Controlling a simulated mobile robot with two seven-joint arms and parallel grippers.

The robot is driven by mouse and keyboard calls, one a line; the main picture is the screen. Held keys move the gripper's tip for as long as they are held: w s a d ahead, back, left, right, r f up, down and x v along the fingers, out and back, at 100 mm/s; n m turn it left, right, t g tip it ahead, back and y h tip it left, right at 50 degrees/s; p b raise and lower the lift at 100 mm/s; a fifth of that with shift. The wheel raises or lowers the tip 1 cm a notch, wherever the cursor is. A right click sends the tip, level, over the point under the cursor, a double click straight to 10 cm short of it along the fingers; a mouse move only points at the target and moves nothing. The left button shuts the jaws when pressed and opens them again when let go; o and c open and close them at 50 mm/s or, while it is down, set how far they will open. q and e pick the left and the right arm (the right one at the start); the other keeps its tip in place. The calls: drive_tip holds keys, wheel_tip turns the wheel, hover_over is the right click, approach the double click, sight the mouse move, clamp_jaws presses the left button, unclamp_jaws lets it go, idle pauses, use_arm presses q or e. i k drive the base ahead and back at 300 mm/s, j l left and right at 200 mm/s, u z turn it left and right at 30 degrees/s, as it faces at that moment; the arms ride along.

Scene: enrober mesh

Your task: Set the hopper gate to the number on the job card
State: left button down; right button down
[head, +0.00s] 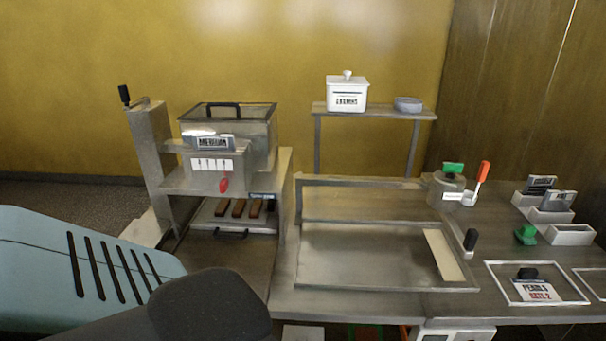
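The job card (537,292) lies at the front right inside a white outlined frame, with a dark block at its top edge. It reads "PEARLS" in black and, in red, what looks like "RATE 2". The hopper (262,138) stands at the left on a steel machine, under a dark-handled lid, with a label that seems to read "MEDIUM". Below the label is a white scale plate (212,165) with several marks, too small to read. A red gate tab (224,185) hangs under the right part of the scale. My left arm enters at lower left; neither gripper's fingers show.
Brown bars lie on a tray (212,224) under the hopper. A black-handled crank (124,95) rises left of it. An empty steel tray (360,270) fills the middle. A pot (446,188), a red-handled scoop (482,175) and small bins (572,235) stand right.

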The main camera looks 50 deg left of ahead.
sight(225, 180)
drive_tip(key=u, duration=2.1)
